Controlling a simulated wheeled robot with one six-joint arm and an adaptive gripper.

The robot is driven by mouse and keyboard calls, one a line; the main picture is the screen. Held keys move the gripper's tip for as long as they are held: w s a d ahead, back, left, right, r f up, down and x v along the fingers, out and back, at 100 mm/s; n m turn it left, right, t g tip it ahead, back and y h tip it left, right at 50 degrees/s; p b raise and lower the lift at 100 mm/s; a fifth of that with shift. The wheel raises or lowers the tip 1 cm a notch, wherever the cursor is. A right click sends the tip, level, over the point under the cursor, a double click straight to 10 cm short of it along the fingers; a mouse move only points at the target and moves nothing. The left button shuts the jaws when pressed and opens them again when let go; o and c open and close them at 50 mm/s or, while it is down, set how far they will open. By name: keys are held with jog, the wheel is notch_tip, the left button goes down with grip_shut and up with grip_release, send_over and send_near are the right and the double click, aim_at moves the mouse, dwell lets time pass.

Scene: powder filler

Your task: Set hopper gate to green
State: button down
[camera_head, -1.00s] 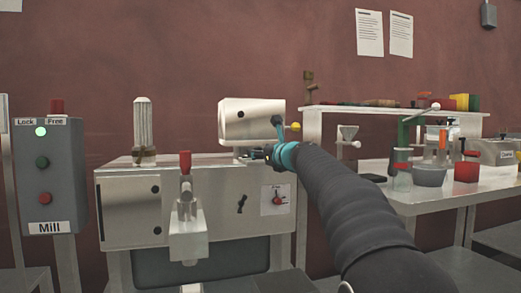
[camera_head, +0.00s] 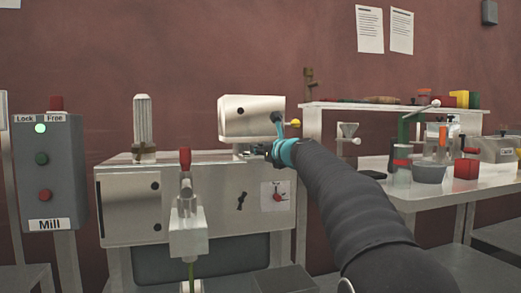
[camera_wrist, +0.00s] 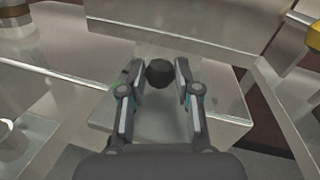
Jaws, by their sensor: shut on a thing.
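The filler (camera_head: 225,225) is a pale metal cabinet in the head view, with a silver drum-shaped part (camera_head: 250,112) on top. Which part is the hopper gate, I cannot tell for sure. My gripper (camera_head: 257,150) is at the base of the silver part, on the cabinet's top edge. In the wrist view, my gripper (camera_wrist: 158,80) has its fingers on either side of a dark faceted knob (camera_wrist: 158,73) and is shut on it. A white panel (camera_head: 268,190) with a red mark is on the cabinet front.
A spout block with a red-tipped lever (camera_head: 185,160) juts from the cabinet front. The grey Mill box (camera_head: 45,175) stands at left. A table (camera_head: 440,192) with cups and devices is at right. A yellow knob (camera_head: 295,123) sits close to my arm.

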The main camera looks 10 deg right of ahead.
jog(key=shift+a+b+v, duration=0.25)
jog(key=shift+b+v, duration=0.05)
jog(key=shift+v, duration=0.9)
jog(key=c, duration=0.8)
grip_release()
jog(key=v, duration=1.2)
